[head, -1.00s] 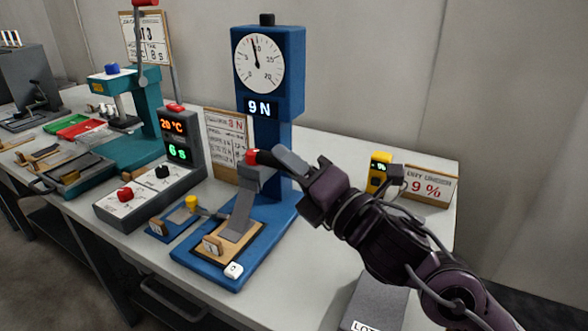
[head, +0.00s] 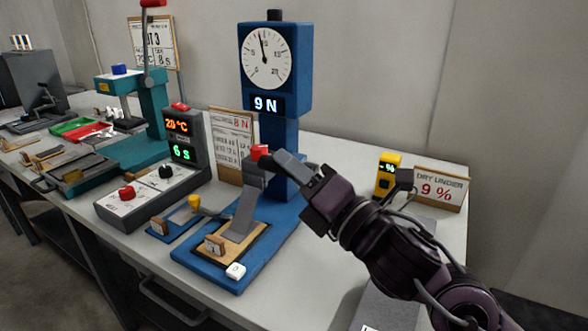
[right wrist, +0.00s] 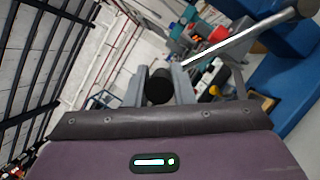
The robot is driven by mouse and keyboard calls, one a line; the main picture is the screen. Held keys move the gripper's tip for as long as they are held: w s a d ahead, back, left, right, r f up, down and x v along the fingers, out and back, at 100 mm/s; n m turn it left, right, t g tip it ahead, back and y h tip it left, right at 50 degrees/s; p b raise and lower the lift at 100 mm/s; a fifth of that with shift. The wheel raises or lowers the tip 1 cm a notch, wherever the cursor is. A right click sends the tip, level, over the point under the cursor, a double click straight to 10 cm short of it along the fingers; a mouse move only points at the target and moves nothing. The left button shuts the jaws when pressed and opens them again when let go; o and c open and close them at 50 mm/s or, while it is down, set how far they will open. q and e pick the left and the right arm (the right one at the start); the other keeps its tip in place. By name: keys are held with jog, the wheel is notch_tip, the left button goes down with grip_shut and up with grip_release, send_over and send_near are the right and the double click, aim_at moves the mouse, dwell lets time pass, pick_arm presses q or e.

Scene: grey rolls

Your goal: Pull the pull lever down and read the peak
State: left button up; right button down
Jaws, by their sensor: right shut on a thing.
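The blue tester (head: 278,150) stands mid-table with a round dial (head: 265,57) and a display (head: 266,104) reading 9 N. The dial needle points nearly straight up. A grey strip (head: 240,213) runs from its low wooden block up to a grey clamp with a red top (head: 261,152). The gripper hides most of the lever in the head view. My left gripper is not in view.
A card (head: 232,145) stands left of the column. A control box (head: 150,195) with red and black knobs and a teal press (head: 150,120) are further left. A yellow meter (head: 388,174) and a "DRY UNDER 9 %" sign (head: 440,188) stand at right.

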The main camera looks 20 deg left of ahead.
jog(key=shift+s+a+f, duration=0.1)
jog(key=shift+a+f, duration=0.05)
jog(key=shift+f, duration=0.2)
jog(key=c, duration=1.6)
grip_release()
jog(key=o, duration=0.3)
jog(key=shift+r, duration=0.15)
jog(key=shift+o, duration=0.2)
jog(key=shift+d, duration=0.2)
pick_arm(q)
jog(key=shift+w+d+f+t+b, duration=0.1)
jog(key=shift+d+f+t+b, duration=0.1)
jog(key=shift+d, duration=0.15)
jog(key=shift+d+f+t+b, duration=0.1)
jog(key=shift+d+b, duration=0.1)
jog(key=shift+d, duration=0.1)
pick_arm(e)
jog(key=v, duration=0.7)
jog(key=shift+s+d, duration=0.2)
jog(key=shift+d, duration=0.05)
